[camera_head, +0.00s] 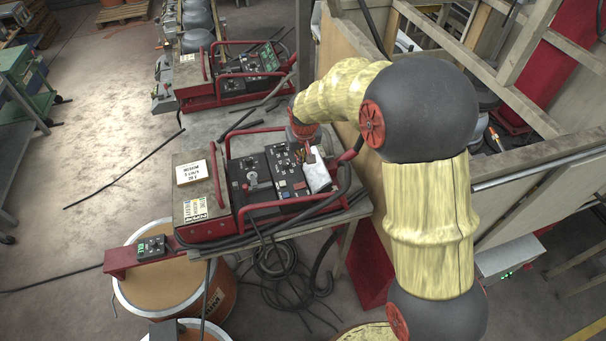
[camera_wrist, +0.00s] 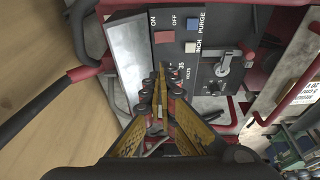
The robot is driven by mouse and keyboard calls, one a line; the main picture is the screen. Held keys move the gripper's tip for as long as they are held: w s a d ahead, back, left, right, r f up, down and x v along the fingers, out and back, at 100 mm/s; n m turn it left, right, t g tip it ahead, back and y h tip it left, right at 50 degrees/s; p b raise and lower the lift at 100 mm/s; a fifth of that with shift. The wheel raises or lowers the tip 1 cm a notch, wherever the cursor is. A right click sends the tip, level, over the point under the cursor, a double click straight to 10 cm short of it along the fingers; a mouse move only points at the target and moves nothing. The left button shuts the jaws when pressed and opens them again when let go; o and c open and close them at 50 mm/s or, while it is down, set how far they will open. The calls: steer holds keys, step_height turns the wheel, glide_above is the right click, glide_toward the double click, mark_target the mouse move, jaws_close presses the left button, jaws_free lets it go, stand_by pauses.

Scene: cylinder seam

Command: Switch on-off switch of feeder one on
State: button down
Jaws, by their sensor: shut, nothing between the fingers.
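The feeder's control panel (camera_wrist: 215,18) fills the upper middle of the wrist view. A red switch (camera_wrist: 164,37) sits just under the printed words ON and OFF. Which way it is set cannot be told. My gripper (camera_wrist: 160,72) has its yellow-sided fingers shut and empty. Its tips appear just below the red switch in the picture; whether they touch the panel cannot be told. In the head view the red-framed feeder (camera_head: 222,205) stands on the near bench, with my arm reaching down to its panel (camera_head: 254,172). No label there shows which feeder is number one.
A blue button (camera_wrist: 194,23), a white button (camera_wrist: 191,47) and a metal knob (camera_wrist: 222,70) sit right of the red switch. A bare metal plate (camera_wrist: 140,50) is at its left. A second red-framed unit (camera_head: 232,85) stands behind. A wooden wall (camera_head: 350,75) rises beside my arm.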

steer(key=p, duration=0.3)
glide_above(304, 181)
steer(key=f, duration=1.1)
steer(key=shift+s+f, duration=0.25)
steer(key=shift+s, duration=0.1)
steer(key=shift+f+p, duration=0.35)
steer(key=shift+f, duration=0.45)
steer(key=b, duration=0.1)
steer(key=f+b, duration=0.1)
steer(key=shift+d+f+b, duration=0.1)
steer(key=shift+d+b, duration=0.15)
steer(key=shift+b, duration=0.1)
steer(key=shift+w, duration=0.1)
steer(key=shift+a+r, duration=0.1)
steer(key=shift+r, duration=0.1)
